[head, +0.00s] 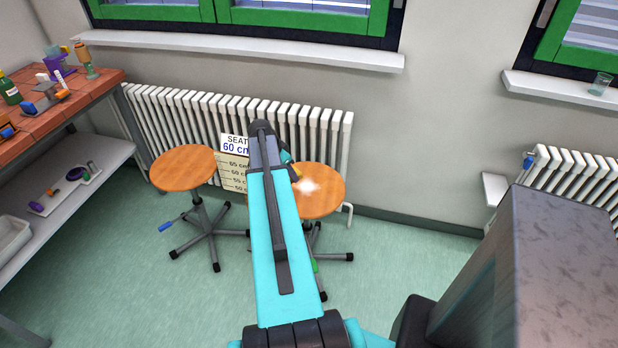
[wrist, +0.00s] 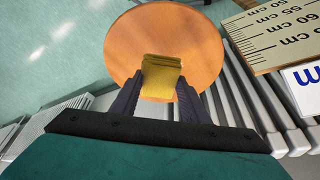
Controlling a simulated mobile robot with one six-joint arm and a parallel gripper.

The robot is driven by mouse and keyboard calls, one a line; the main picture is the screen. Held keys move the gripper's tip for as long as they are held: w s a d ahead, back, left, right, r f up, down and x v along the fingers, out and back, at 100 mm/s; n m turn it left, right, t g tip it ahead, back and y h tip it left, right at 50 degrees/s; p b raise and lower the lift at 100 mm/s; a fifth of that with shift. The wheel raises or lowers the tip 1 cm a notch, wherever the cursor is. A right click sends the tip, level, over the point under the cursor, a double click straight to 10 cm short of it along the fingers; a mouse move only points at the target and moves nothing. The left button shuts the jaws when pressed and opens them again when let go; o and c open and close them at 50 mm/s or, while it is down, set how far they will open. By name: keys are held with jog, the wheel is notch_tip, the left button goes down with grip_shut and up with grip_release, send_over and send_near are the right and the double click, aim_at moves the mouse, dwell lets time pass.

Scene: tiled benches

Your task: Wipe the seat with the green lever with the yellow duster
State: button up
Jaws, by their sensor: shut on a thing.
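The stool seat with the green lever (head: 328,193) is round and orange, at the right of two stools. A white powdery patch (head: 308,187) lies on it. Its green lever (head: 314,266) shows below, beside my arm. My gripper (wrist: 162,90) is shut on the yellow duster (wrist: 161,78), which shows over the seat (wrist: 120,50) in the wrist view. I cannot tell whether the duster touches the seat. In the head view my arm hides most of the gripper and the seat's left part. The white patch does not show in the wrist view.
Another orange stool (head: 183,167) with a blue lever (head: 166,226) stands close on the left. A height scale and sign (head: 233,146) stand between the stools. A white radiator (head: 325,135) is behind them. A tiled bench (head: 60,110) is at far left.

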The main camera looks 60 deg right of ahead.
jog(key=s+d+f+m, duration=0.2)
jog(key=s+d, duration=0.1)
jog(key=s, duration=0.4)
jog(key=shift+d+f+g, duration=0.15)
jog(key=shift+f+g, duration=0.25)
